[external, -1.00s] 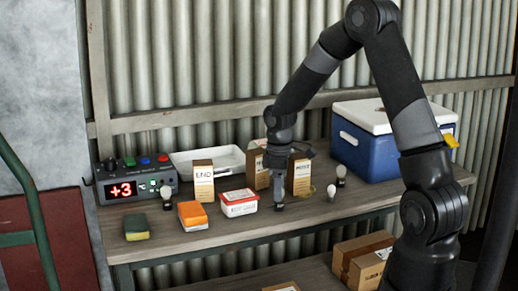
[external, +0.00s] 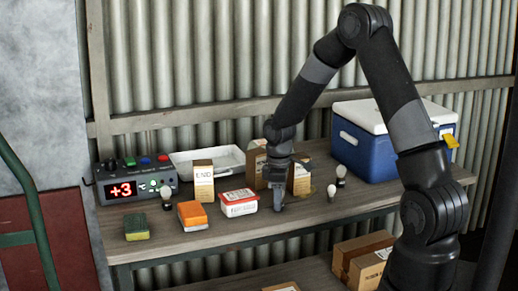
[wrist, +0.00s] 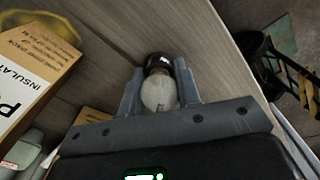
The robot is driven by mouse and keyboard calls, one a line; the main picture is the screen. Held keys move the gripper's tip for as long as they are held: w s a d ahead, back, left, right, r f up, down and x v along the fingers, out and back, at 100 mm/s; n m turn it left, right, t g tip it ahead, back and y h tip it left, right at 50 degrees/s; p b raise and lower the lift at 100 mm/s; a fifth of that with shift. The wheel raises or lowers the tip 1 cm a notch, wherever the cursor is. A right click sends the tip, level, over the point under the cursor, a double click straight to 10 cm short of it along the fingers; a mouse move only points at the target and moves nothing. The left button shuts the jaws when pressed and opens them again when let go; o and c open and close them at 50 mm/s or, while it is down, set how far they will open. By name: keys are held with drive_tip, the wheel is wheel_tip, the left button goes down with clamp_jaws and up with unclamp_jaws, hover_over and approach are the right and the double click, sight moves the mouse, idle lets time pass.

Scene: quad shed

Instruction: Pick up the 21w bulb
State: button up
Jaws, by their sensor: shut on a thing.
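A bulb with a pale round glass (wrist: 158,93) and a black base (wrist: 158,64) is between the two fingers of my gripper (wrist: 159,82) in the wrist view. The fingers are shut on it. No wattage mark is readable on it. In the external view my gripper (external: 279,198) points down at the bench top, and the held bulb is hidden there. Two other bulbs stand to its right, a small one (external: 331,191) and one with a dark base (external: 341,175). Another bulb (external: 166,194) is at the left, by the display box.
A red-lidded tub (external: 238,203) is just left of my gripper, with an orange-topped box (external: 192,215) and a sponge (external: 136,227) beyond. Cartons (external: 301,180) stand close behind it. A blue cooler (external: 361,145) is at the back right. The bench front (external: 250,232) is clear.

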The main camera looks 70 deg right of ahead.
drive_tip(key=shift+c, duration=1.2)
drive_tip(key=shift+r, duration=0.1)
